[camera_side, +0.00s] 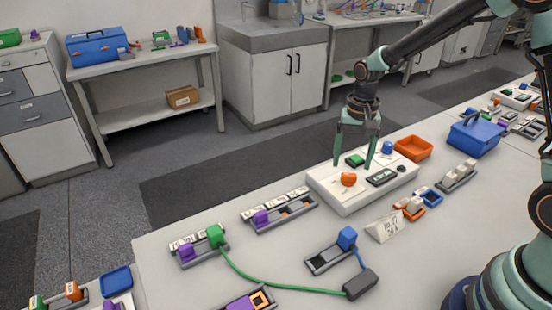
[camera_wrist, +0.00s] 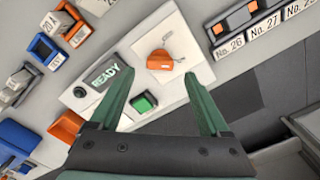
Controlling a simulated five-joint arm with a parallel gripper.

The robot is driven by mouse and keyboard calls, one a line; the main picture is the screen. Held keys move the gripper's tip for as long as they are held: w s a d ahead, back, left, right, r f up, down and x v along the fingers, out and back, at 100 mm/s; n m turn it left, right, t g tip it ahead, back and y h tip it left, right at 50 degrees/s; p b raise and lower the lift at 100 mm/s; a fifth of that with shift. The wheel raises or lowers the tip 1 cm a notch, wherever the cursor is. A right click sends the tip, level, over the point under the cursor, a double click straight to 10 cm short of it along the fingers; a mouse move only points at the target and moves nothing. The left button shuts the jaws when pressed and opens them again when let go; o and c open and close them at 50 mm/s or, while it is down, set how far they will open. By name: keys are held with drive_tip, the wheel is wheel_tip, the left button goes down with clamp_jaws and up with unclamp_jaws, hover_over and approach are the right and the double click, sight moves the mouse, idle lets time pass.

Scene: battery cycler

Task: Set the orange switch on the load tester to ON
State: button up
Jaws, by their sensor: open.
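The load tester (camera_side: 350,205) is a white box on the bench, and its top face fills the middle of the wrist view (camera_wrist: 190,40). Its orange switch (camera_side: 348,179) also shows in the wrist view (camera_wrist: 160,61), just beyond my fingertips. The marks around the switch are too small to read, so I cannot tell its setting. The display (camera_wrist: 105,77) reads READY. A green button (camera_wrist: 143,102) lies between my fingers in the wrist view. My gripper (camera_side: 353,166) is open and empty, pointing down over the tester. I cannot tell whether its fingertips touch the tester.
An orange tray (camera_side: 413,148) and a blue box (camera_side: 475,136) stand behind and right of the tester. A small sign (camera_side: 385,228) is in front. A row of numbered slots (camera_side: 280,212) lies left. A green cable (camera_side: 275,280) crosses the bench farther forward.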

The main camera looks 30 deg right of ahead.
sight(350, 175)
wheel_tip(350, 175, up, 8)
drive_tip(key=shift+r, duration=0.25)
drive_tip(key=s+a+r+n+t, duration=0.2)
drive_tip(key=s+r+n+t, duration=0.3)
drive_tip(key=s, duration=0.7)
wheel_tip(350, 175, up, 3)
drive_tip(key=n, duration=0.3)
drive_tip(key=shift+s+f+t, duration=0.2)
drive_tip(key=shift+s+t, duration=0.1)
drive_tip(key=shift+s, duration=0.05)
